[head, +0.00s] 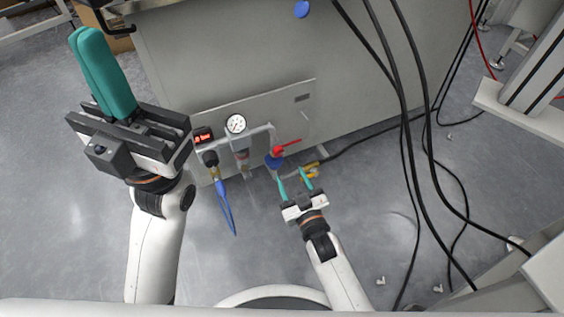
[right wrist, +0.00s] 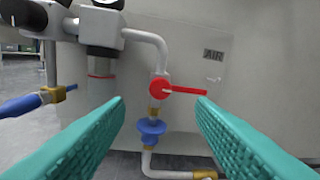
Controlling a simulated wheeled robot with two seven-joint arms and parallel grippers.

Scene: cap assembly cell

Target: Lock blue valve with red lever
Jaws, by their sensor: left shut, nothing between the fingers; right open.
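The red lever (head: 288,147) sits on a pipe on the grey cabinet's front panel, with the blue valve (head: 273,161) just below it. In the right wrist view the red lever (right wrist: 178,89) points to the right, roughly horizontal, from its round red hub. The blue valve (right wrist: 151,130) is on the vertical pipe under it. My right gripper (head: 293,178) is open, its teal fingers (right wrist: 160,115) on either side of the pipe in that view, apparently short of the valve and lever. My left gripper (head: 84,35) is shut and empty, raised at the upper left, away from the panel.
An AIR label (right wrist: 214,54) is on the panel. Black cables (head: 404,100) hang at the right. Grey floor lies below the panel.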

